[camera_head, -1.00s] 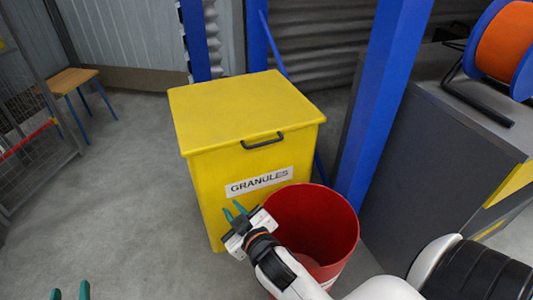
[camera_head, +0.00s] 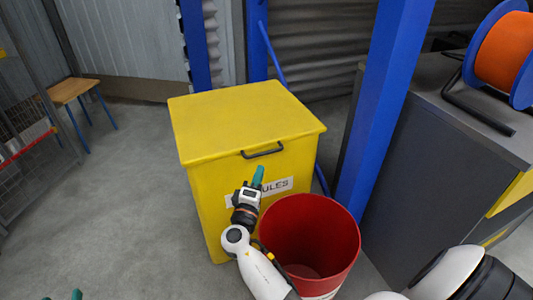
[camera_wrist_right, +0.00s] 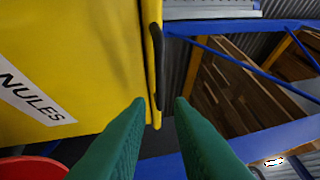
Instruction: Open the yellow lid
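The yellow lid (camera_head: 240,115) lies flat and closed on the yellow granules bin (camera_head: 205,205). Its black handle (camera_head: 264,153) is at the front edge; in the right wrist view the handle (camera_wrist_right: 157,65) lies ahead of my fingertips. My right gripper (camera_head: 258,176) is in front of the bin, just below the handle, and covers part of the label. In the right wrist view my right gripper (camera_wrist_right: 160,101) has its two green fingers apart with nothing between them. Of my left gripper (camera_head: 62,296), only fingertips show at the bottom left, apart and away from the bin.
A red bucket (camera_head: 340,235) stands against the bin's front right, beside my right arm. A blue post (camera_head: 380,100) and a grey cabinet (camera_head: 430,160) with an orange reel (camera_head: 502,45) are to the right. The floor left of the bin is clear.

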